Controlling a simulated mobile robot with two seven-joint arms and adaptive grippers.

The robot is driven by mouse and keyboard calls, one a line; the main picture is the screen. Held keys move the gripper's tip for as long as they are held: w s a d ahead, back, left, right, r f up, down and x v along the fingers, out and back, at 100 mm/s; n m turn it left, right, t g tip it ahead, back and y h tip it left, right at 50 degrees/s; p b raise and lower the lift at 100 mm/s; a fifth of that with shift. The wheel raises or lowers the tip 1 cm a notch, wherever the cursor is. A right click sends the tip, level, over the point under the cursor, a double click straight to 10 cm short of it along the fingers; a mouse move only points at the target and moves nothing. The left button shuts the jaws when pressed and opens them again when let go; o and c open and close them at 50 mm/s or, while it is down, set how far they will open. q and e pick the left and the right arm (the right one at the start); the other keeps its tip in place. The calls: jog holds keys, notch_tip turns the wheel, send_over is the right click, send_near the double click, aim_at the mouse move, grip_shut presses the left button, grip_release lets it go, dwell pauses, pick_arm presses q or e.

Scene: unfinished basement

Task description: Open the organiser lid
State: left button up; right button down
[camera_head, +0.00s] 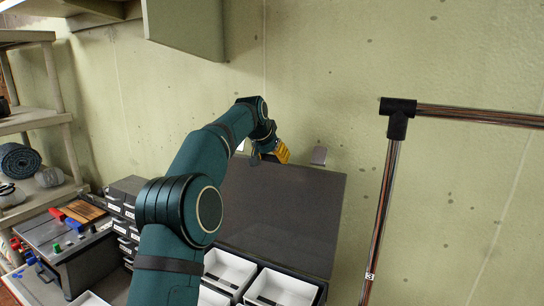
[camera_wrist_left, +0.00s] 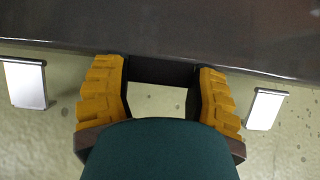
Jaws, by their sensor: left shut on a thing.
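The organiser lid (camera_head: 290,205) is a dark grey panel, raised and leaning back near the wall. Below it, the organiser's white bins (camera_head: 232,268) stand open to view. My left gripper (camera_head: 272,157) is at the lid's top edge. In the left wrist view, its yellow fingers (camera_wrist_left: 160,75) are shut on a dark handle (camera_wrist_left: 160,70) at the edge of the lid (camera_wrist_left: 200,38). Silver latches (camera_wrist_left: 265,110) hang from that edge on both sides of the fingers; one also shows in the head view (camera_head: 319,155). My left arm covers the organiser's left part. My right gripper is out of view.
A metal pipe frame with a black joint (camera_head: 397,118) stands to the right. A grey cabinet (camera_head: 187,25) hangs above. Shelves (camera_head: 35,122) and a small workbench (camera_head: 75,262) with coloured items are at left. Small labelled drawers (camera_head: 126,215) stand beside the organiser.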

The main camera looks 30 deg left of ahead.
pick_arm(q)
jog(key=shift+f, duration=0.7)
jog(key=o, duration=1.4)
jog(key=shift+w, duration=0.2)
jog(key=v, duration=1.2)
jog(key=shift+w+r, duration=0.1)
jog(key=shift+w, duration=0.05)
